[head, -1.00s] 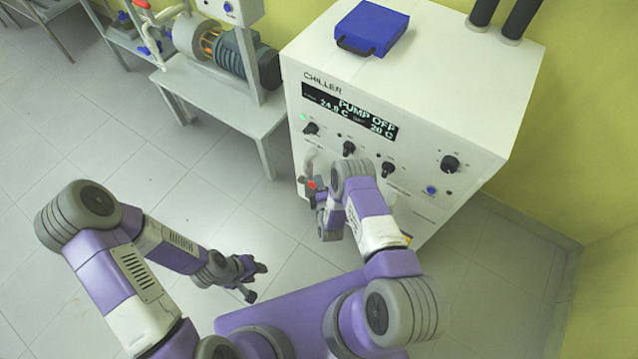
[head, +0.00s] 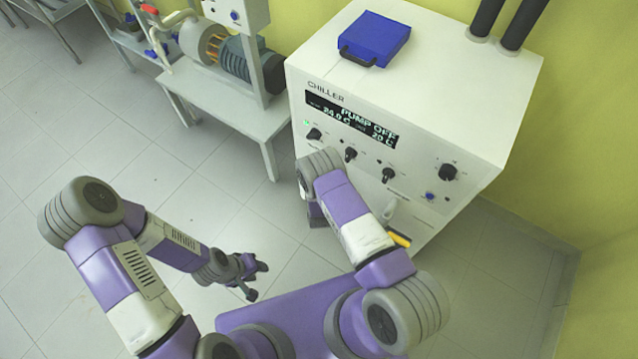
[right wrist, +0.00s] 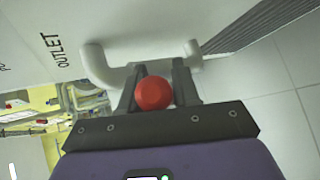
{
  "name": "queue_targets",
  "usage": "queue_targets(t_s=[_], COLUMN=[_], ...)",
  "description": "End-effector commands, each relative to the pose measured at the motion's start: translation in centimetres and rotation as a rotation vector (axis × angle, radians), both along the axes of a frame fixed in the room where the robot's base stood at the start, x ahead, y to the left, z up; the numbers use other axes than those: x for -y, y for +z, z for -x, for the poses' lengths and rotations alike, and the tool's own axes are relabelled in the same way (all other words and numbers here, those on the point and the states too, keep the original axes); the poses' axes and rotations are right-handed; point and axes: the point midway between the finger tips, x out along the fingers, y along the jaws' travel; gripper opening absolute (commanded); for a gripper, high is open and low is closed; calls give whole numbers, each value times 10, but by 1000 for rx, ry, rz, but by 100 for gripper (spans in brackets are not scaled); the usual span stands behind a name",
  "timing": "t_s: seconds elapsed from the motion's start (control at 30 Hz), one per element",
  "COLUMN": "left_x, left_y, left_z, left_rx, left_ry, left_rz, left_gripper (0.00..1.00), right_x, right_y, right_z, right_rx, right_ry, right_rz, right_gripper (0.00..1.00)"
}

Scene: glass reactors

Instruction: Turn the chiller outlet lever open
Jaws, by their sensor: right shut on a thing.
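The chiller (head: 460,100) is a white cabinet at the right of the head view. Its outlet lever has a red round knob (right wrist: 154,93), which shows in the right wrist view between the two dark fingers of my right gripper (right wrist: 157,72). The gripper is shut on the lever. A white outlet pipe (right wrist: 95,68) curves just behind the fingers, beside the printed word OUTLET. In the head view my right arm hides the lever and the right gripper. My left gripper (head: 256,279) hangs over the floor with its fingers apart, empty.
A blue case (head: 375,38) lies on top of the chiller. Its display (head: 350,118) reads PUMP OFF. A white bench (head: 215,95) with a motor (head: 250,65) stands to the left. Open tiled floor (head: 130,150) lies left of the chiller.

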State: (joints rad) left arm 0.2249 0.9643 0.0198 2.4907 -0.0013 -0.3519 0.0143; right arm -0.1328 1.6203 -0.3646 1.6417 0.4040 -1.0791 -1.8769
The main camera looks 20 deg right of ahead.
Motion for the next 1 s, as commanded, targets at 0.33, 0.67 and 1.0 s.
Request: queue_targets(t_s=[0.33,0.67,1.0], left_x=[0,0,0], left_y=[0,0,-12], left_z=[0,0,0], left_rx=[0,0,0], left_ry=[0,0,0], left_rz=[0,0,0], left_gripper=[40,40,40], right_x=[0,0,7], right_y=[0,-1,-18], right_z=[0,0,7], right_rx=[2,5,166], right_ry=[0,-1,-7], right_rz=[-1,-4,-134], right_gripper=[43,52,52])
